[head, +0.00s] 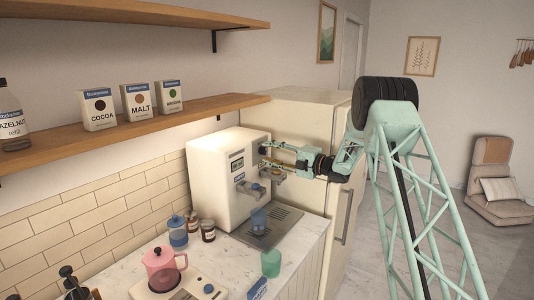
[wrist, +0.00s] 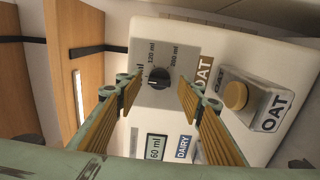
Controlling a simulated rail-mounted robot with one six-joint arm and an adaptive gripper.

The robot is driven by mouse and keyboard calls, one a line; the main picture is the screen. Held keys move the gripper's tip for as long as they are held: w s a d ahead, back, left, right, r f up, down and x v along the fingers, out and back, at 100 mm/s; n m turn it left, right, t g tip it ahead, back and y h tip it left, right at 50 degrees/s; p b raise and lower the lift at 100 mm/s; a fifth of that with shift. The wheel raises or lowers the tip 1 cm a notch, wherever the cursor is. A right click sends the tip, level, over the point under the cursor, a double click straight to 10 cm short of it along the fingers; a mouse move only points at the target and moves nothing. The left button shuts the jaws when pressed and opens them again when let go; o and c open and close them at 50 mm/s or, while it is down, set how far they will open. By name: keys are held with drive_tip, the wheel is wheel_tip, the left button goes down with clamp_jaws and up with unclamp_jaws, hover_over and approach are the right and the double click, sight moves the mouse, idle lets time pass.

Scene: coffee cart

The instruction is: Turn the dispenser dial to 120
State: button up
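The white dispenser (head: 222,178) stands on the counter, and its front panel fills much of the wrist view (wrist: 225,50). Its black dial (wrist: 159,78) sits on a grey plate (wrist: 185,61) with labels reading 120 ml and 200 ml; another label is partly hidden by a finger. The dial's exact pointing is hard to read. A small display (wrist: 156,146) reads 60 ml. My gripper (wrist: 160,94) is open, one finger each side of the dial, seemingly not touching it. In the head view my gripper (head: 274,157) is at the dispenser's upper front and hides the dial.
An OAT spout with a tan button (wrist: 235,95) is right of the dial in the wrist view. A blue cup (head: 259,221) stands on the drip tray (head: 281,225). A green cup (head: 270,263), pink kettle (head: 162,270) and jars share the counter. A cream cabinet (head: 310,125) stands behind.

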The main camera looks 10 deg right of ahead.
drive_tip(key=shift+w+a, duration=0.45)
drive_tip(key=shift+a, duration=0.05)
drive_tip(key=shift+c, duration=0.6)
drive_tip(key=c, duration=0.7)
drive_tip(key=shift+c, duration=0.2)
